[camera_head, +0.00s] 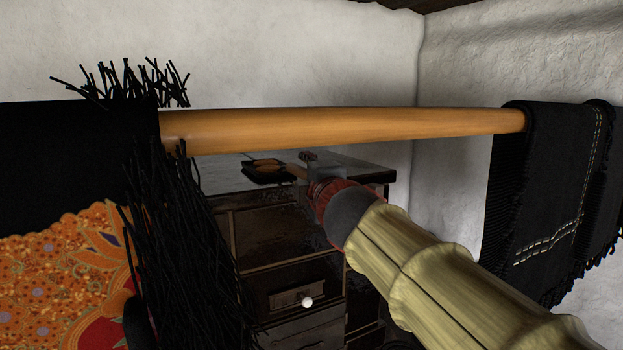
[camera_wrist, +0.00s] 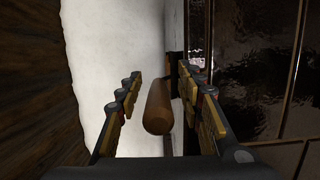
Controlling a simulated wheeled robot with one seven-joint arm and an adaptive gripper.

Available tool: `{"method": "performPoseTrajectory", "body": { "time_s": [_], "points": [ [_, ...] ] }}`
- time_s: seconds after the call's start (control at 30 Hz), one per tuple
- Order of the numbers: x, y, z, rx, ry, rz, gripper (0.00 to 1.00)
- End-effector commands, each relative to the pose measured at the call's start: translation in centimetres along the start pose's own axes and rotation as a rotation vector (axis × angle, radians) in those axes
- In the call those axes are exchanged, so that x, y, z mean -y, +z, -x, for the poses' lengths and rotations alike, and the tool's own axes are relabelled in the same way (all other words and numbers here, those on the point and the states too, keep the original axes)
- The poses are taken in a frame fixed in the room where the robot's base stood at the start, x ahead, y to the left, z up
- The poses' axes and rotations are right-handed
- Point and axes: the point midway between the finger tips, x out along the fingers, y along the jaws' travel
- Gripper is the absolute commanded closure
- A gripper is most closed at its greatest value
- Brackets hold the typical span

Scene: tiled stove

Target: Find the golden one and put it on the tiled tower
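The stove (camera_head: 285,222), faced with dark glossy brown tiles, stands beyond the pole; its tiles also fill the right of the wrist view (camera_wrist: 255,60). My gripper (camera_head: 308,160) is small at the edge of the stove's flat top. In the wrist view my gripper (camera_wrist: 160,78) has its fingers apart. A brown rounded wooden handle (camera_wrist: 158,108) lies between them, nearer the right finger, with a gap on the left. In the head view a wooden handle (camera_head: 297,171) shows beside my gripper. I cannot make out a clearly golden thing.
A dark flat pan-like thing (camera_head: 262,174) with something brown on it lies on the stove top. A wooden pole (camera_head: 340,127) crosses in front, with fringed black cloths at left (camera_head: 80,150) and right (camera_head: 545,200). The stove's lower front has a white knob (camera_head: 307,302). White walls (camera_head: 300,55) stand behind.

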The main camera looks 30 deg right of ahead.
Motion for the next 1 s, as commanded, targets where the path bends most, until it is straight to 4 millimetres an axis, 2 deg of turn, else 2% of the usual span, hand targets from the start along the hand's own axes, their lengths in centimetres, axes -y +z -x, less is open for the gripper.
{"method": "performPoseTrajectory", "body": {
  "time_s": [0.73,1.0],
  "points": [
    [-0.1,0.0,9.9,0.000,0.004,0.000,0.63],
    [0.0,0.0,11.6,-0.001,0.001,0.001,0.63]
  ]
}}
